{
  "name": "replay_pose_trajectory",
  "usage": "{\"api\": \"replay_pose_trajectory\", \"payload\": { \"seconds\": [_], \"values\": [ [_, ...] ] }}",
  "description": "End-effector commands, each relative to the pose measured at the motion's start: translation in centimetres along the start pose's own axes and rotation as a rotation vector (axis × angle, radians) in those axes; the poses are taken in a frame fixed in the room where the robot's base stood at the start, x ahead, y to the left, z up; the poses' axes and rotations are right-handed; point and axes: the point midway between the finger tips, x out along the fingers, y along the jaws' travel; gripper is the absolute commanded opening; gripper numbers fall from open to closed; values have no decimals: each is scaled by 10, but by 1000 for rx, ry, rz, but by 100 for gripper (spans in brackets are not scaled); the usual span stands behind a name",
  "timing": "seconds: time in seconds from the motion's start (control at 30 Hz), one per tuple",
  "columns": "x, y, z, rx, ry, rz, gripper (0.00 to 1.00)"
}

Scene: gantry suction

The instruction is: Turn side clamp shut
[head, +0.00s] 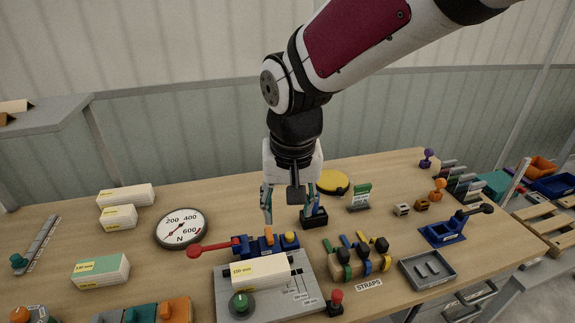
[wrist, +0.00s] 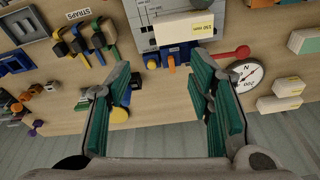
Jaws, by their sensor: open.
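A grey fixture plate (head: 222,297) at the table's front holds a cream 150 mm box (head: 262,272). Along its back edge is a blue clamp (head: 254,247) with a red-knobbed lever (head: 208,248) pointing left; the lever's red knob also shows in the wrist view (wrist: 241,53). Orange knobs (head: 290,238) sit beside the blue block. A second blue clamp (head: 443,234) with a black-knobbed handle stands at right; I cannot tell which one is the side clamp. My gripper (head: 289,208) is open and empty, pointing down above the table behind the fixture. Its spread fingers frame the wrist view (wrist: 163,98).
A round force gauge (head: 181,229) stands left of the fixture. Coloured straps (head: 361,258) and a grey tray (head: 427,270) are at right. A small black holder (head: 314,218) stands close to my gripper. Boxes (head: 125,195) lie at left.

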Motion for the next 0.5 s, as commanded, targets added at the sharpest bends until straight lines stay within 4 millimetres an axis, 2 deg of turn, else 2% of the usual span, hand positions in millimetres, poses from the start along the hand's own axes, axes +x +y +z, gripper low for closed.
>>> {"api": "replay_pose_trajectory", "payload": {
  "seconds": [0.2, 0.5],
  "values": [
    [-14, 19, 4, 5, 22, 2, 48],
    [-16, 22, 4, 5, 26, 2, 48]
  ]
}}
